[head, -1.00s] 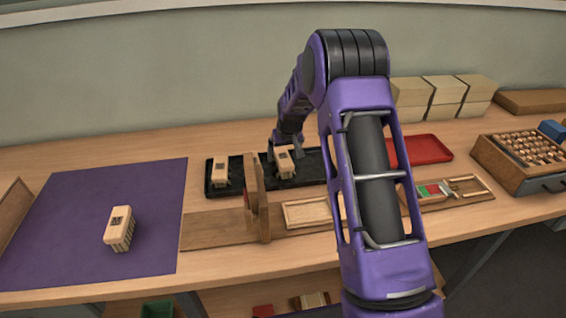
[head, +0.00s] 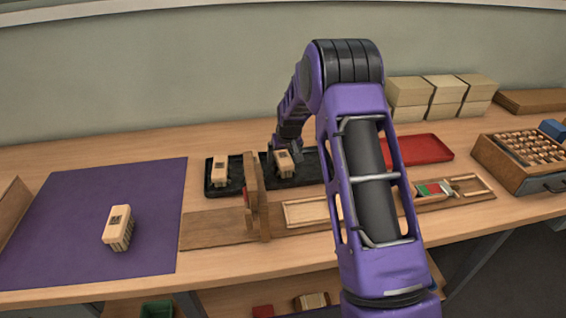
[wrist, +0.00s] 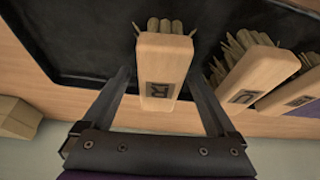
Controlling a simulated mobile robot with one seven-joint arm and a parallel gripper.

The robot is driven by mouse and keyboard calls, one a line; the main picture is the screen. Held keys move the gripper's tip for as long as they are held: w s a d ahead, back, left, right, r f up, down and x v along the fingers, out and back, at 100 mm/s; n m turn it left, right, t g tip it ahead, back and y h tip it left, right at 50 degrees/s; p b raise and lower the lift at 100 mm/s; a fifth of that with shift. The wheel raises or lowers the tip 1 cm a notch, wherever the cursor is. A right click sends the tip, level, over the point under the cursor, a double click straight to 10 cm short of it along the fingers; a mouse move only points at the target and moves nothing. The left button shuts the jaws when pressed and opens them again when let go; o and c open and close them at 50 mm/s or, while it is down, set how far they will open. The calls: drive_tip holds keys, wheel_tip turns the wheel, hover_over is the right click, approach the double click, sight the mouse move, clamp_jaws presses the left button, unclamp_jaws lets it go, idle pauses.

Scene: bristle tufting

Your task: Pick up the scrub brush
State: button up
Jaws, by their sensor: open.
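A scrub brush (head: 283,163) with a pale wooden block lies on the black tray (head: 311,168). In the wrist view this brush (wrist: 164,62) shows its stiff tan bristles and a dark stamped mark on the block. My gripper (wrist: 159,77) is open, with one finger on each side of the block. Gaps show between the fingers and the block. In the head view my gripper (head: 287,148) is at the brush, partly hidden by my arm. A second brush (head: 220,170) lies at the tray's left end, and a third (head: 118,228) lies on the purple mat (head: 60,240).
An upright wooden piece (head: 258,200) stands on a wooden board (head: 210,228) in front of the tray. A red tray (head: 420,148), pale boxes (head: 408,92) and a wooden box of pale pieces (head: 525,150) are to the right. The mat is mostly clear.

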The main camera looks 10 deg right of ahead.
sight(283, 155)
clamp_jaws()
idle(0.6)
drive_tip(key=shift+r, duration=0.1)
drive_tip(key=shift+r+p, duration=0.25)
drive_tip(key=shift+p, duration=0.15)
wheel_tip(283, 155, up, 10)
drive_tip(key=shift+f, duration=0.1)
drive_tip(key=c, duration=0.6)
unclamp_jaws()
drive_tip(key=shift+c, duration=0.2)
drive_tip(key=c, duration=0.6)
drive_tip(key=shift+s, duration=0.1)
drive_tip(key=shift+c, duration=0.2)
